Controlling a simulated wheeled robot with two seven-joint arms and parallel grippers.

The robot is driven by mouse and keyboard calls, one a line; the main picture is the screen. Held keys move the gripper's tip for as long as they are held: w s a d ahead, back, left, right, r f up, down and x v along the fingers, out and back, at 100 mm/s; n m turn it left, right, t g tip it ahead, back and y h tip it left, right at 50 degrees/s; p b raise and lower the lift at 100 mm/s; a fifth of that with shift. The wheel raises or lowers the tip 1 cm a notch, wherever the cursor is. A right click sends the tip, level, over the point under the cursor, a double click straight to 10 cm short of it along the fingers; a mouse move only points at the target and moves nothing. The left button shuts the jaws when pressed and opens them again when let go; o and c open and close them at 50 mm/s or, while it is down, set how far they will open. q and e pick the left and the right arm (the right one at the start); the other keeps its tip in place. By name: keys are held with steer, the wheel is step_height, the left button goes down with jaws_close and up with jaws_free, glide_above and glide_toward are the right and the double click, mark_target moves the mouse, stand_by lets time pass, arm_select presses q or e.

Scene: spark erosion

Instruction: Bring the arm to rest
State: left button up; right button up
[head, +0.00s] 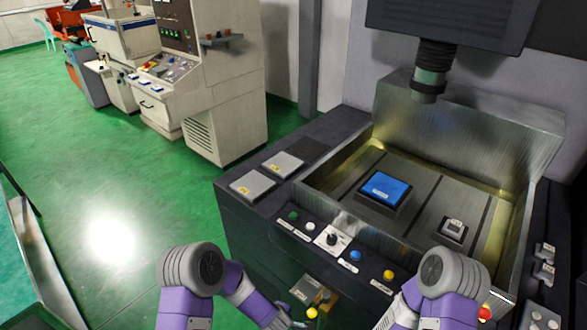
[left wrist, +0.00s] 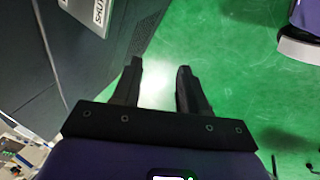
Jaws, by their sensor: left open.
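My left gripper (left wrist: 159,66) is open in the left wrist view. Its two dark fingers are apart with nothing between them, and green floor shows behind them. In the head view my left arm (head: 194,275) comes up at the bottom, left of the machine's front, and its forearm slopes down to the right toward the lower edge. I cannot make out the left fingers there. My right arm (head: 452,275) is bent in front of the machine at the lower right, and its gripper does not show.
The machine's open metal tank (head: 475,130) holds a blue block (head: 385,188) and a small pale piece (head: 453,228). A row of buttons and a switch (head: 332,238) lines its front edge. A white machine (head: 225,100) stands behind. Green floor (head: 120,200) at left is clear.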

arm_select(q)
steer(key=s+a+f+m+g+h+b, duration=0.2)
steer(key=s+m, duration=0.3)
steer(key=s, duration=0.3)
steer(key=s+a+f+m+g+h+b, duration=0.2)
steer(key=s+m, duration=0.4)
steer(key=s, duration=0.3)
steer(key=shift+s+a+f, duration=0.2)
steer(key=shift+a+f, duration=0.5)
steer(key=shift+f, duration=0.25)
